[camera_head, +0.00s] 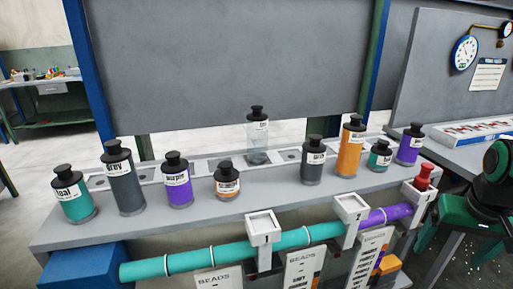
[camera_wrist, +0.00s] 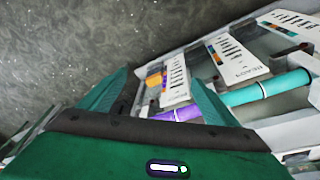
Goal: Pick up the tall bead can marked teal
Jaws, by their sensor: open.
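A teal can (camera_head: 74,203) with a black cap and a white label reading "Teal" stands at the far left of the grey bench. It is shorter than the tall grey can (camera_head: 123,188) beside it. A smaller teal can (camera_head: 380,160) stands right of centre. A tall clear can (camera_head: 257,149) stands farther back near the middle; its label is too small to read. All stand upright. My gripper (camera_wrist: 156,95) is open and empty in the wrist view, its two teal fingers apart, away from these cans. In the head view my green arm is at the right edge.
Purple (camera_head: 177,191), short orange (camera_head: 227,186), dark grey (camera_head: 312,172), tall orange (camera_head: 350,157) and another purple can (camera_head: 409,152) share the bench (camera_head: 165,217). A teal and purple pipe with white numbered hoppers (camera_head: 262,228) runs along the front. A red knob (camera_head: 423,178) sits at the right.

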